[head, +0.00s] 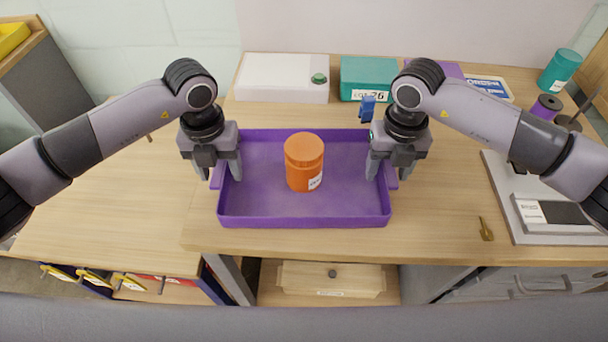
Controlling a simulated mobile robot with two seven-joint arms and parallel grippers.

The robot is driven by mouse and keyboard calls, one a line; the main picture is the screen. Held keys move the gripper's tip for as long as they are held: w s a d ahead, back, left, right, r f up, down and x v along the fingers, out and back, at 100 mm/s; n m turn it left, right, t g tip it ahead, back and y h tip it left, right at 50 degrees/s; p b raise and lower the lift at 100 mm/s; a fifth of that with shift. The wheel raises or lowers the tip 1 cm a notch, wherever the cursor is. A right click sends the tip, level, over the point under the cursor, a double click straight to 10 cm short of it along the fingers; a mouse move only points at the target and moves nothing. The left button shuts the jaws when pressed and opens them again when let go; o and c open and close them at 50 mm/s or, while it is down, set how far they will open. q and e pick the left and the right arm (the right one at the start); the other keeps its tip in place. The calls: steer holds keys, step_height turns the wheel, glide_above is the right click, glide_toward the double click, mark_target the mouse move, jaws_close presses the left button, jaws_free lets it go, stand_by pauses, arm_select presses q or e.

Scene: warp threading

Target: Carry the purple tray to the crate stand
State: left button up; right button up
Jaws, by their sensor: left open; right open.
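The purple tray (255,222) sits on the wooden table near its front edge, with an orange lidded jar (303,163) standing upright inside it. My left gripper (217,178) is open at the tray's left side, its fingers by the left handle. My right gripper (383,178) is open at the tray's right side, its fingers by the right handle. Both grippers point down; I cannot tell whether the fingers touch the tray. I cannot tell which thing in view is the crate stand.
Behind the tray are a white box (275,78) and a teal box (367,78). A grey scale-like device (545,212) and a small brass item (486,229) lie at the right. The table's left part (110,200) is clear.

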arm_select(q)
steer(key=shift+f, duration=0.15)
arm_select(e)
steer(key=shift+f, duration=0.15)
arm_select(q)
jaws_close()
arm_select(e)
jaws_close()
arm_select(q)
steer(key=shift+r, duration=0.25)
arm_select(e)
steer(key=shift+r, duration=0.2)
